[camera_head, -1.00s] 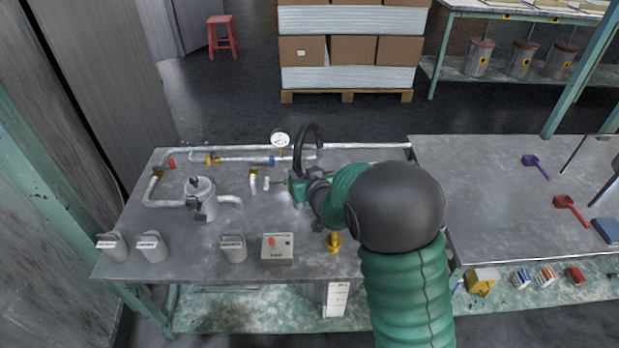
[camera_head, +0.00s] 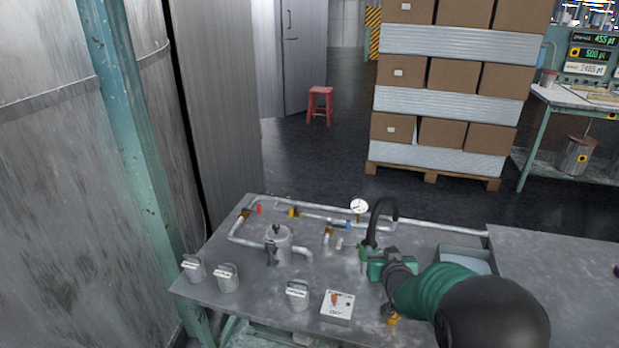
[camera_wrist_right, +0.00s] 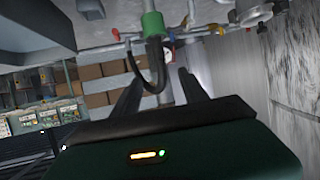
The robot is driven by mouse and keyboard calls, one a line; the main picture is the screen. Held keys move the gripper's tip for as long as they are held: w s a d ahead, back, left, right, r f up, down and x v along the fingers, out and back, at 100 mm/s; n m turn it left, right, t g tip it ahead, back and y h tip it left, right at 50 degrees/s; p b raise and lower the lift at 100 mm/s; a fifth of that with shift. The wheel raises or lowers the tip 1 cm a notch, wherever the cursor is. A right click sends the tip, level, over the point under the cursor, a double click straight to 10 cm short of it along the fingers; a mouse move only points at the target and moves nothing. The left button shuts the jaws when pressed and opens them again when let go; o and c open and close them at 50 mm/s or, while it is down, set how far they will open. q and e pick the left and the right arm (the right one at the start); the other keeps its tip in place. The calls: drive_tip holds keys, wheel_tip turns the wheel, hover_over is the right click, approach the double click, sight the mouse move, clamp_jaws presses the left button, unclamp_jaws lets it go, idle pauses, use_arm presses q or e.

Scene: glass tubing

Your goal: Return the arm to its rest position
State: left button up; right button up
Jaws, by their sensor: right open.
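My right gripper (camera_head: 374,266) is over the grey metal bench (camera_head: 255,320), beside a black curved hose (camera_head: 382,208) with a green base. Its arm comes in from the lower right. In the right wrist view, the two dark fingers of this gripper (camera_wrist_right: 158,88) are apart with nothing held between them. The black hose (camera_wrist_right: 137,65) hangs from its green base (camera_wrist_right: 152,24) in that view, close to the fingers; whether they touch cannot be told. My left gripper is not in view.
Pale tubing (camera_head: 320,217) with a round gauge (camera_head: 359,206) runs along the bench's back. A grey tray (camera_head: 470,253) lies behind my arm.

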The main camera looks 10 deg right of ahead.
drive_tip(key=s+a+f+n+g+y, duration=0.1)
drive_tip(key=s+a+f+g, duration=0.3)
drive_tip(key=s, duration=0.5)
drive_tip(key=s+a+f+n+g+y, duration=0.1)
drive_tip(key=s+a+f+g, duration=0.2)
drive_tip(key=s+a, duration=0.45)
drive_tip(key=s+a+f+n+g+y, duration=0.1)
drive_tip(key=s+a+f+g, duration=0.25)
drive_tip(key=s, duration=0.75)
drive_tip(key=w+p+v, duration=0.3)
drive_tip(key=p+v, duration=1.3)
drive_tip(key=shift+s+r, duration=0.15)
drive_tip(key=shift+r, duration=0.15)
drive_tip(key=shift+d, duration=0.1)
